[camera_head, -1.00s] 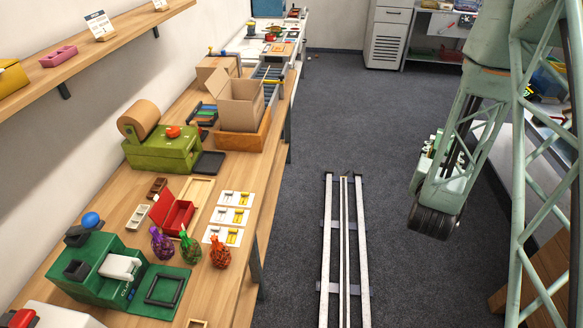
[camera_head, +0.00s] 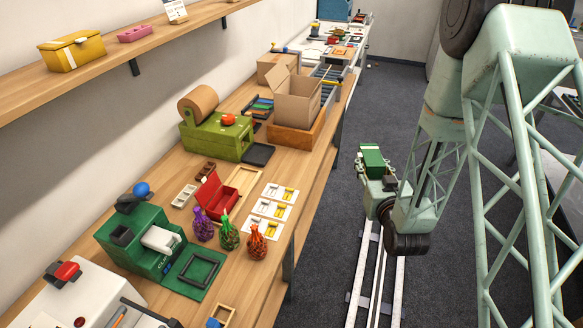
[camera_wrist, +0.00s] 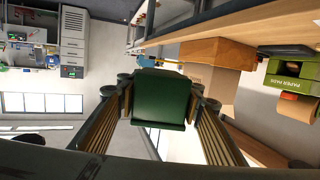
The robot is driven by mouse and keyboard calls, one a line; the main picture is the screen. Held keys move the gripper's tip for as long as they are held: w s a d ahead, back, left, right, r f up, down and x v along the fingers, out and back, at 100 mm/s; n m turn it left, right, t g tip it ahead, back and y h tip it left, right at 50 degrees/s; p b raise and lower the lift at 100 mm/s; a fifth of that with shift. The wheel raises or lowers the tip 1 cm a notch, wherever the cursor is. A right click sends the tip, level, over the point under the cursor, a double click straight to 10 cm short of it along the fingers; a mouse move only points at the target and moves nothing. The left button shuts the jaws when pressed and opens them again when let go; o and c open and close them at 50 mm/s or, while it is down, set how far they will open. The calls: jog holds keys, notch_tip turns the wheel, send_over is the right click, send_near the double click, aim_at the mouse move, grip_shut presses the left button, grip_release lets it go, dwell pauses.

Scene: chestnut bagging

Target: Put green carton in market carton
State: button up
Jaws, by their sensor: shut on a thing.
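The green carton (camera_head: 372,158) is held at the end of my arm above the floor, to the right of the bench. My gripper (camera_head: 377,178) is shut on it. In the wrist view the green carton (camera_wrist: 162,98) sits between the two fingers (camera_wrist: 162,84), one at each side. An open cardboard carton (camera_head: 297,96), likely the market carton, stands upright on the bench with its flaps up, in an orange-brown tray (camera_head: 294,136). It is up and left of my gripper in the head view. Its inside is mostly hidden.
A closed cardboard box (camera_head: 278,68) stands behind the open one. A green paper-roll machine (camera_head: 215,138) is in front and left of it. Three netted bags, a red box (camera_head: 215,196) and a green clipper machine (camera_head: 140,243) occupy the nearer bench. A shelf (camera_head: 110,78) overhangs at left.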

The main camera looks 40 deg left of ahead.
jog(key=s+a+f+n+g+y, duration=0.1)
jog(key=s+a+f+g, duration=0.1)
jog(key=s+a, duration=0.2)
jog(key=s+a+f+n+g+y+b, duration=0.1)
jog(key=s+a+f+n, duration=0.1)
jog(key=s+a, duration=0.3)
jog(key=s+a+f+n+g+y, duration=0.2)
jog(key=s+a, duration=0.3)
jog(key=a, duration=0.3)
jog(key=shift+s+a+f+g, duration=0.1)
jog(key=shift+a+f+g, duration=0.1)
jog(key=shift+f+g, duration=0.1)
jog(key=shift+b, duration=0.3)
jog(key=b, duration=0.2)
send_over(293, 164)
jog(key=shift+f, duration=0.7)
jog(key=shift+s, duration=0.1)
jog(key=shift+f, duration=0.15)
jog(key=shift+f+b, duration=0.35)
jog(key=shift+f, duration=1.25)
jog(key=shift+f, duration=0.2)
jog(key=o, duration=1)
